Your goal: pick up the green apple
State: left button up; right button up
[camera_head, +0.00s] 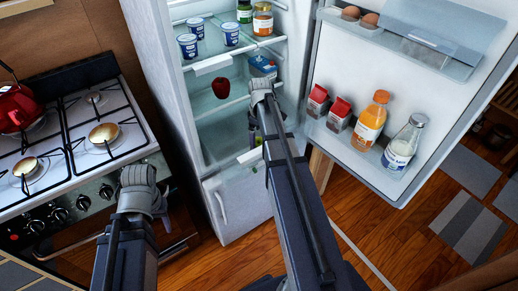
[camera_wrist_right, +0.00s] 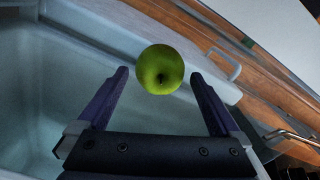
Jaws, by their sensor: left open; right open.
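The green apple (camera_wrist_right: 160,69) shows in the right wrist view, ahead of my right gripper (camera_wrist_right: 159,75) and centred between its two spread fingertips. The jaws are open and gaps show on both sides of the apple; I cannot tell how far beyond the tips it is. In the head view my right arm reaches into the open fridge (camera_head: 163,75) and its fingers are hidden. A small green patch (camera_head: 258,141) shows beside that arm, mostly covered. My left gripper (camera_head: 140,183) is open, low in front of the stove, away from the apple.
A red apple (camera_head: 221,88) lies on a fridge shelf, left of my right arm. Yogurt cups (camera_head: 187,46) and jars stand above it. The open fridge door (camera_head: 345,65) holds cartons and bottles on the right. The stove (camera_head: 75,140) with a red kettle (camera_head: 18,107) is at left.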

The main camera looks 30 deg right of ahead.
aim_at(259, 141)
notch_tip(259, 141, down, 4)
jog(key=b, duration=0.3)
jog(key=shift+w+a+f+b, duration=0.15)
jog(key=shift+f+b, duration=0.1)
jog(key=shift+b, duration=0.15)
jog(key=shift+r, duration=0.1)
jog(key=shift+c, duration=0.4)
jog(key=c, duration=1.2)
